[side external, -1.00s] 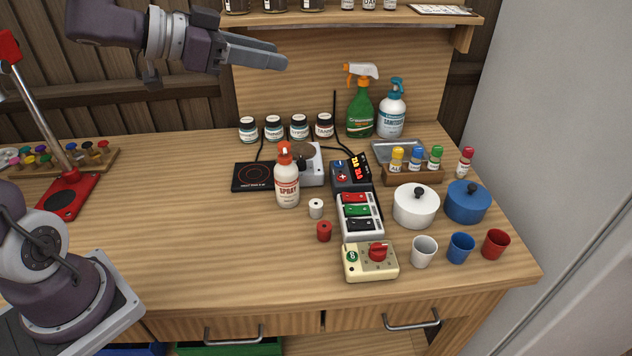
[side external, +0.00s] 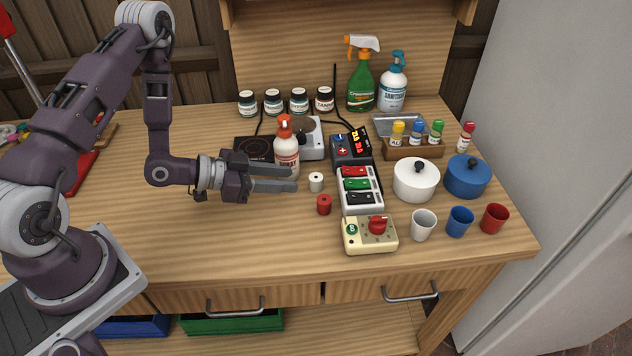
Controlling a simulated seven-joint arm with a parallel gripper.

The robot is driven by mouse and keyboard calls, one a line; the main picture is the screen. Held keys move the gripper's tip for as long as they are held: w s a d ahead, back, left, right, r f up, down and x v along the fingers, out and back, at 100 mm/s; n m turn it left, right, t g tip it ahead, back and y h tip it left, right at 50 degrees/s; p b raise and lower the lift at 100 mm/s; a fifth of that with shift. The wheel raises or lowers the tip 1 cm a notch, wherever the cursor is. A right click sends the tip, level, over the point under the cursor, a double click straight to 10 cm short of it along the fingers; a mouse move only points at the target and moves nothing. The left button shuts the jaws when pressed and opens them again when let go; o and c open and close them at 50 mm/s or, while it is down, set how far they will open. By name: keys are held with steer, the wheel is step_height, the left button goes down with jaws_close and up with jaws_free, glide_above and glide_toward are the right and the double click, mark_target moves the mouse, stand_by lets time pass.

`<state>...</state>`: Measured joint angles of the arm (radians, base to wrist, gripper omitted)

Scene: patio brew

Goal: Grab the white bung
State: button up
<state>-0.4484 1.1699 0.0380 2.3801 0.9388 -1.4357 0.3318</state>
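The white bung (side external: 316,182) stands upright on the wooden bench, a small cylinder with a dark hole in its top. My gripper (side external: 296,179) is just left of it, roughly horizontal, fingers pointing right at the bung. The two fingers are apart with nothing seen between them. The tips look short of the bung, though exact height and depth are hard to tell. A red bung (side external: 324,205) stands just in front of the white one.
A grey block with red, green and black tops (side external: 347,206) is right of the bungs. A cream box with a red knob (side external: 370,237) sits in front. The bench's left front is clear.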

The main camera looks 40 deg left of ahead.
mark_target(310, 178)
steer(key=x, duration=0.6)
steer(key=shift+w+d, duration=0.1)
steer(key=shift+w, duration=0.2)
jaws_close()
steer(key=shift+r, duration=0.1)
